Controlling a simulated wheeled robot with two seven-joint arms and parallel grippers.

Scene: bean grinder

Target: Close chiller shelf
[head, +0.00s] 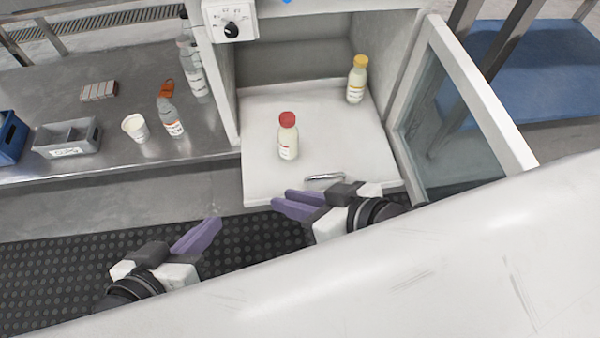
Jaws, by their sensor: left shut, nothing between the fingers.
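The white chiller shelf (262,178) is pulled out of the chiller cabinet, with a metal handle (323,178) near its front edge. A red-capped bottle (288,140) stands near the shelf's middle, and a yellow-capped bottle (357,82) stands further back at the right. My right gripper (279,199) is just in front of the shelf's front edge, below the handle and not holding it; its two purple fingers look slightly apart. My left gripper (218,222) is shut and empty, left of the shelf's front corner, over the dark floor mat.
The chiller's glass door (448,145) stands open at the right. The steel counter (60,90) at the left holds a grey bin (68,138), a white cup (135,128) and clear bottles (170,118). A large white surface (440,260) fills the lower right foreground.

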